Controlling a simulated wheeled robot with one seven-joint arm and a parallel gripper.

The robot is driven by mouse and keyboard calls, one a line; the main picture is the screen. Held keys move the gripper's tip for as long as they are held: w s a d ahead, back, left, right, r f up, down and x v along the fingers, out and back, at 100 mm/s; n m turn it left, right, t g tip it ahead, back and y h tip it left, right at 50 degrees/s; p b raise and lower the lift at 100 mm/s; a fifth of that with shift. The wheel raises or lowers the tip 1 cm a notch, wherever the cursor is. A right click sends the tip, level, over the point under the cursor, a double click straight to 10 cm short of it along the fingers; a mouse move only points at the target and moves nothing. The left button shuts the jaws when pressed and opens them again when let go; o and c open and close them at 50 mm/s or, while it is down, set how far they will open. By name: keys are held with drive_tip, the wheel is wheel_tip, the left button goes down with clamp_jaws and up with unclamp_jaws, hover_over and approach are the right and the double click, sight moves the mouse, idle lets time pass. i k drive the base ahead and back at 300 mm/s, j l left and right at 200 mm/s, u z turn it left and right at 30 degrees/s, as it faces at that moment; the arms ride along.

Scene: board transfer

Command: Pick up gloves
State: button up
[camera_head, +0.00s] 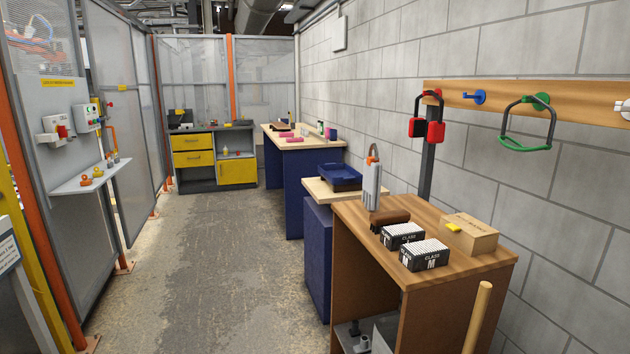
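I cannot make out any gloves for certain. A grey upright object with an orange loop at its top (372,187) shows at the back left of the wooden bench (490,262); I cannot tell what it is. Small pink items (290,138) lie on the farther blue-sided table (303,146), too small to identify. My gripper is not in view.
The wooden bench holds two "CLASS M" boxes (425,255), a cardboard box (468,234) and a brown item (390,219). Red earmuffs (436,132) and a green-padded band (524,143) hang from the wall rail (500,97). The floor (215,260) is clear down the middle.

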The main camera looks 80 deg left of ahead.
sight(372, 169)
drive_tip(key=u, duration=2.2)
drive_tip(key=z, duration=0.45)
drive_tip(key=i+j+z, duration=0.4)
drive_tip(key=j, duration=0.15)
drive_tip(key=i+j+z, duration=0.2)
drive_tip(key=j, duration=0.15)
drive_tip(key=i+j, duration=0.15)
drive_tip(key=j, duration=0.25)
drive_tip(key=i+j+z, duration=0.1)
drive_tip(key=j, duration=0.3)
drive_tip(key=i+j, duration=0.2)
drive_tip(key=j, duration=0.25)
drive_tip(key=i+j+z, duration=0.1)
drive_tip(key=j, duration=0.3)
drive_tip(key=i+j, duration=0.2)
drive_tip(key=j, duration=0.25)
drive_tip(key=i+j, duration=0.1)
drive_tip(key=j, duration=0.3)
drive_tip(key=i+j+z, duration=0.1)
drive_tip(key=j, duration=0.35)
drive_tip(key=i+j, duration=0.15)
drive_tip(key=j, duration=0.3)
drive_tip(key=z, duration=0.05)
